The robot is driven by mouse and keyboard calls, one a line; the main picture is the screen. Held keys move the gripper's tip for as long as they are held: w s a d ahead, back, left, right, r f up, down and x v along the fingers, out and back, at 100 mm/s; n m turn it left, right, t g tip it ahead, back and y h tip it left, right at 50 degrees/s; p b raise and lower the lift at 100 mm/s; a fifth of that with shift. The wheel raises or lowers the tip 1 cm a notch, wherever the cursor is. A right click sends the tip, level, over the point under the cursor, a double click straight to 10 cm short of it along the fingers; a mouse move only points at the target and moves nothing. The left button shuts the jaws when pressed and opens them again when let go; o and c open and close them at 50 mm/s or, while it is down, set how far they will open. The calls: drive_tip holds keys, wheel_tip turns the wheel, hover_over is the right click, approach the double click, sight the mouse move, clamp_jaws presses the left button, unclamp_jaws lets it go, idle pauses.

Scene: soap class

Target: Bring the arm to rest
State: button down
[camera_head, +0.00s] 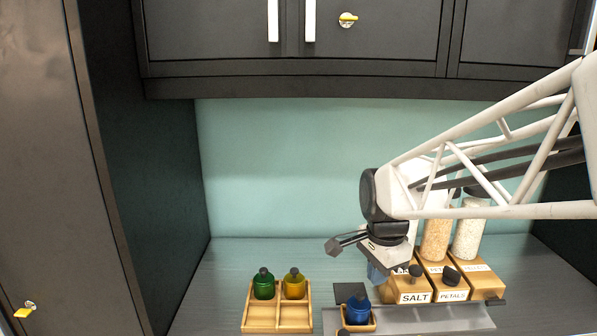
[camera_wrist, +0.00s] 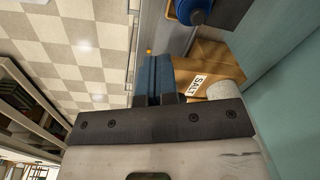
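My gripper (camera_head: 376,273) hangs at the end of my arm in the head view, above the counter and just in front of the wooden SALT dispenser (camera_head: 414,284). In the wrist view its blue fingers (camera_wrist: 155,82) lie side by side with nothing visible between them, so it looks shut and empty. A blue bottle (camera_head: 357,309) with a dark cap stands upright in a small wooden holder (camera_head: 362,328), below and apart from my gripper. The bottle also shows at the top of the wrist view (camera_wrist: 190,10). The SALT dispenser (camera_wrist: 207,62) is right of the fingers there.
A wooden tray (camera_head: 277,327) holds a green bottle (camera_head: 264,287) and a yellow bottle (camera_head: 294,286) in its back compartments; its front ones are empty. A PETALS dispenser (camera_head: 449,287) and filled jars stand right. The left counter (camera_head: 225,270) is clear.

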drive_tip(key=s+d+n+t, duration=0.2)
drive_tip(key=s+n, duration=1.1)
drive_tip(key=s, duration=0.4)
drive_tip(key=shift+s+d, duration=0.3)
drive_tip(key=shift+s, duration=0.05)
